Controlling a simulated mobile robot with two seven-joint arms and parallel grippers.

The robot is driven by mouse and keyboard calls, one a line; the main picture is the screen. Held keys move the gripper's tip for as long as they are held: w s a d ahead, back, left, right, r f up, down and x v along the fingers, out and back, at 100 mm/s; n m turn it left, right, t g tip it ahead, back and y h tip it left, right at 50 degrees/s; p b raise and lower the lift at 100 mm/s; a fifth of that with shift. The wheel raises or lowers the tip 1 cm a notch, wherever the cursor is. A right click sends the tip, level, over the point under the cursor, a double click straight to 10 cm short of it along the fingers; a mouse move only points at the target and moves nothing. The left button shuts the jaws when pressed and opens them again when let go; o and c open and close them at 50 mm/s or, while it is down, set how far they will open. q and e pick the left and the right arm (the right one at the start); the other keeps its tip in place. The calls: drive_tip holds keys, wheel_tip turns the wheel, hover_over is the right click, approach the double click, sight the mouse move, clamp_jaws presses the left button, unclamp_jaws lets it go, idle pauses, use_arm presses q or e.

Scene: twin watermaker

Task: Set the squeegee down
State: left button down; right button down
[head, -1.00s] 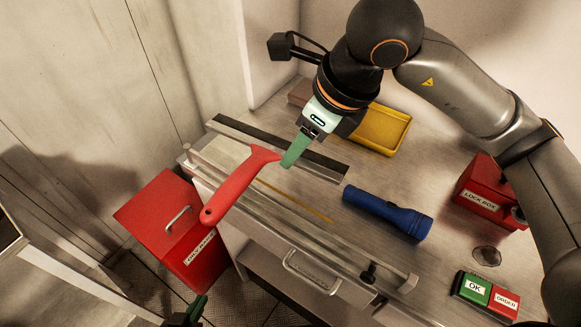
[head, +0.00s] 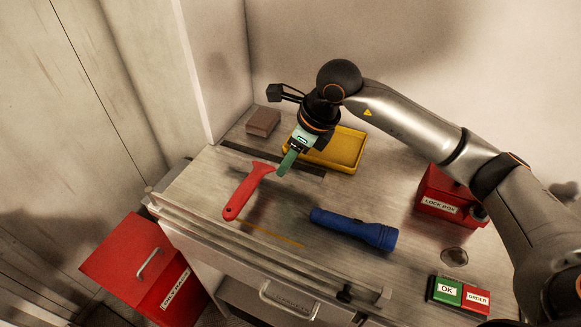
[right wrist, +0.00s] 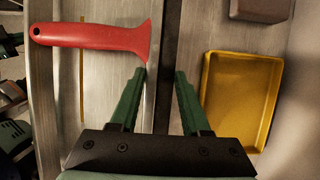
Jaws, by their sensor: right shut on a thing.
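The squeegee has a red handle (head: 247,192) and a long dark bar (head: 236,153) across its far end. My right gripper (head: 287,163) is shut on the squeegee near where handle and bar meet. In the right wrist view the bar (right wrist: 163,45) runs between the two fingers, and the red handle (right wrist: 92,36) points left. The squeegee is over the back left of the metal worktop (head: 200,190), its handle towards the front edge. A shadow lies beside the handle; I cannot tell whether the squeegee touches the worktop. My left gripper is not visible in the head view.
A yellow tray (head: 345,150) is just right of the gripper, with a brown block (head: 263,121) behind. A blue flashlight (head: 353,228) lies in front, near a thin yellow strip (head: 270,234). A red chest (head: 130,265) stands left, below.

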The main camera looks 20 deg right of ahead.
sight(294, 165)
drive_tip(key=shift+w+d+f, duration=0.2)
drive_tip(key=shift+f, duration=0.15)
drive_tip(key=shift+f+p, duration=0.3)
drive_tip(key=shift+f, duration=1.3)
drive_tip(key=shift+c, duration=1.8)
unclamp_jaws()
drive_tip(key=v, duration=1.2)
drive_tip(key=shift+b, duration=0.3)
